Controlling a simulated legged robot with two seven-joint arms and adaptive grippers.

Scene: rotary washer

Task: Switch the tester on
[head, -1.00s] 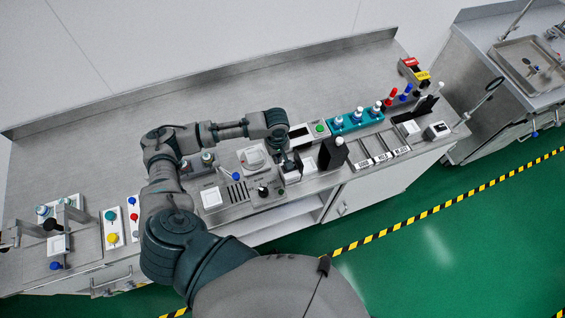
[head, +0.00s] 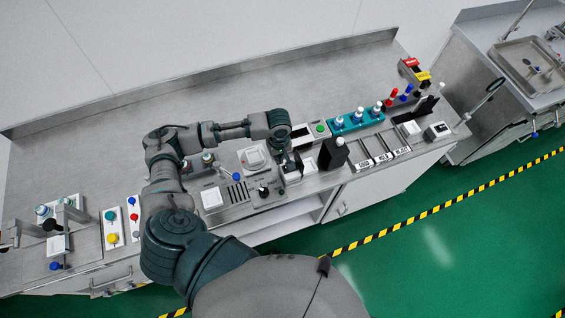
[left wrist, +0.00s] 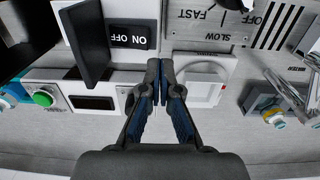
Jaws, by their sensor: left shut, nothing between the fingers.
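A white unit with a black rocker switch marked ON and OFF (left wrist: 132,38) shows in the left wrist view. It appears in the head view as a small white box (head: 292,177) at the bench's front edge. My left gripper (left wrist: 160,66) is shut and empty, its tips just beside the rocker in the picture. Whether they touch it is unclear. In the head view my left gripper (head: 286,158) points down at this box, partly hidden by my wrist. Which unit is the tester is not labelled clearly. My right gripper is out of view.
A black upright plate (head: 333,152) stands right of the rocker unit. A unit with a green button (head: 320,128) and dark display (left wrist: 92,102) is behind. A grey panel with a knob (head: 263,191) and SLOW/FAST marks is left. The rear bench is clear.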

